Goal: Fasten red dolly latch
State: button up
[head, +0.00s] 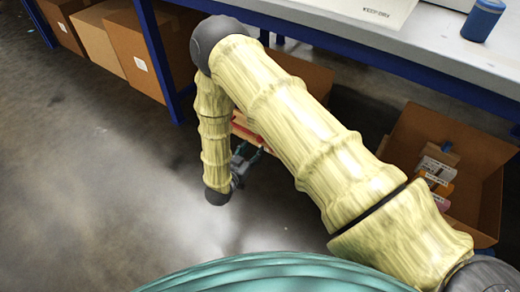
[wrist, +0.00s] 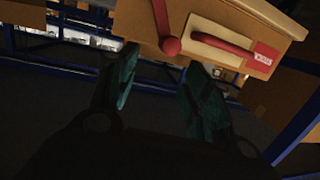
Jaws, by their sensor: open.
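In the wrist view a pale wooden box-like body, seemingly the dolly (wrist: 140,22), fills the top. A red lever with a round knob (wrist: 170,44), seemingly the latch, hangs down its front. A red bar handle (wrist: 224,46) and a red label (wrist: 263,57) are to its right. My gripper (wrist: 161,70) is open and empty, its teal fingers just below the knob, one on each side, apparently not touching it. In the head view my gripper (head: 243,162) is low near the floor, beside a partly hidden wooden and red thing (head: 243,127). My arm hides most of it.
A workbench (head: 400,45) with blue legs stands above. Cardboard boxes (head: 135,50) sit under it at left. An open cardboard box (head: 440,125) with small items is at right. A blue cup (head: 483,20) stands on the bench. The floor at left is clear.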

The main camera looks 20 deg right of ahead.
notch_tip(320, 180, down, 3)
jog(key=w+a+m+h+b, duration=0.1)
jog(key=a+m+h+b, duration=0.15)
jog(key=b, duration=0.25)
jog(key=shift+g+h, duration=0.25)
jog(key=shift+g, duration=0.05)
jog(key=shift+b+x, duration=2.75)
jog(key=shift+x, duration=2.55)
jog(key=shift+w+a, duration=0.1)
jog(key=shift+w, duration=0.05)
grip_shut()
